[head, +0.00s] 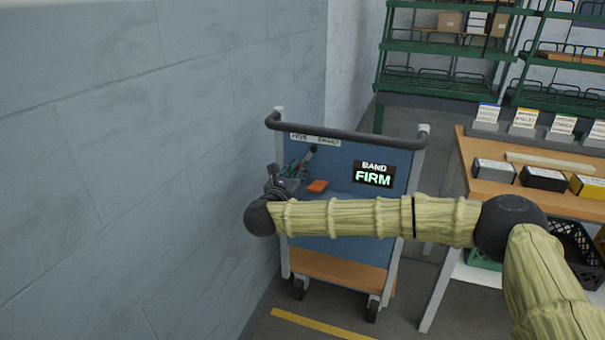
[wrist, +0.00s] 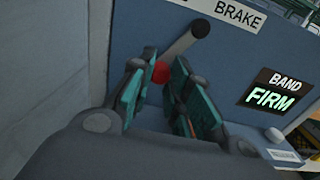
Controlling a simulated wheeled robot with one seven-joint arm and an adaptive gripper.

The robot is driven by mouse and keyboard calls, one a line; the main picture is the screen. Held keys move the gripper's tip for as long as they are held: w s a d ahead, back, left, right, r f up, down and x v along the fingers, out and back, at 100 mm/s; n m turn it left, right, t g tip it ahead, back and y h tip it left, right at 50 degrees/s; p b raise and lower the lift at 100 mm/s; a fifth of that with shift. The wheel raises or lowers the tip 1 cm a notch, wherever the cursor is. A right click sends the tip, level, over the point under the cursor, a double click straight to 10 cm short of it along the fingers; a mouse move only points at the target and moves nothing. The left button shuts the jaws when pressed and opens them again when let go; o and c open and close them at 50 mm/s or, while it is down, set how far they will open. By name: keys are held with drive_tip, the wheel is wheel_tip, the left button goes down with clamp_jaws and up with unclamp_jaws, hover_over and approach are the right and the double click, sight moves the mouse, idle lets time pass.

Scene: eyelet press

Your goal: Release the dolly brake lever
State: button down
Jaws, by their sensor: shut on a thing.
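The dolly (head: 365,215) is a blue-panelled cart standing against the grey wall. The lever also shows small in the head view (head: 309,152). My gripper (wrist: 163,68) has its teal-padded fingers on either side of the lever's lower red end, shut on it. In the head view my gripper (head: 295,168) is at the panel's left side. The finger contact is partly hidden.
A display (head: 373,175) on the panel reads "BAND FIRM". A black push handle (head: 345,133) crosses the dolly's top. A wooden table (head: 470,172) with boxes stands at the right, green shelves (head: 435,82) behind. The wall (head: 150,150) is close on the left.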

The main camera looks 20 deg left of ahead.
drive_tip(key=c, duration=1.3)
unclamp_jaws()
drive_tip(key=shift+s+a, duration=0.1)
drive_tip(key=shift+a, duration=0.05)
drive_tip(key=s, duration=1.2)
drive_tip(key=shift+d, duration=0.3)
drive_tip(key=shift+f, duration=0.15)
